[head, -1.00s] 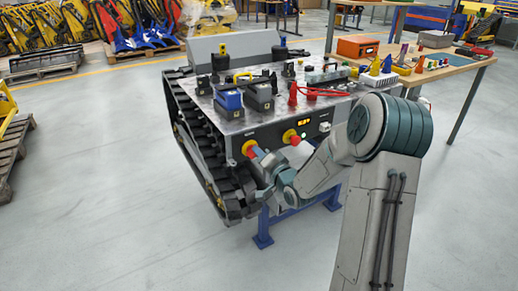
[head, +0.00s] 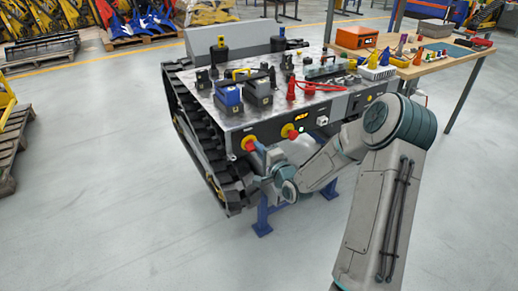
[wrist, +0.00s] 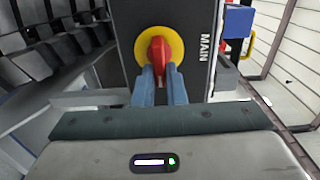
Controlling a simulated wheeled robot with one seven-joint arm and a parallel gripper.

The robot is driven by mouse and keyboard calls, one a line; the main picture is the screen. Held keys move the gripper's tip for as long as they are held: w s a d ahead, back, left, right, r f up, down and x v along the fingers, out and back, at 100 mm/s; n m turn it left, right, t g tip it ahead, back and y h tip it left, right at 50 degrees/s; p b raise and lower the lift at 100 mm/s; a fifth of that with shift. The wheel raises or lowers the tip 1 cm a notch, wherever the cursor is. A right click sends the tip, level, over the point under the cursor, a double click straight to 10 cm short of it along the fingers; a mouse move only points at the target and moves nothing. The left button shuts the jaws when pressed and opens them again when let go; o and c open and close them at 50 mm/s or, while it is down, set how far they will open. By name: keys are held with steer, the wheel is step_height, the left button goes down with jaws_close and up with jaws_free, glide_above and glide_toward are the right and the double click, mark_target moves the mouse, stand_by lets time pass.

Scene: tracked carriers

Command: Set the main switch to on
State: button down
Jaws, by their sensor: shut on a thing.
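The main switch (wrist: 158,46) is a red handle on a round yellow plate, beside the lettering "MAIN" in the wrist view. In the head view the main switch (head: 249,144) sits at the left of the carrier's dark front panel. My gripper (wrist: 160,72) has its two blue fingers on either side of the red handle, shut on it. The handle stands about upright in the wrist view. In the head view my gripper (head: 258,149) is at the switch, and its fingers are partly hidden by my wrist.
A second red and yellow knob (head: 289,132) and a lit display (head: 300,116) are to the right on the panel. Black tracks (head: 205,150) run along the left side. Batteries, cables and tools crowd the carrier top (head: 245,112). A wooden workbench (head: 440,68) stands at the right.

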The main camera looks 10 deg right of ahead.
stand_by(0.4)
steer(key=c, duration=1.5)
jaws_free()
steer(key=shift+s, duration=0.15)
steer(key=p+v, duration=0.1)
steer(key=v, duration=1.2)
steer(key=shift+s+d, duration=0.1)
steer(key=shift+s, duration=0.15)
steer(key=shift+p, duration=0.3)
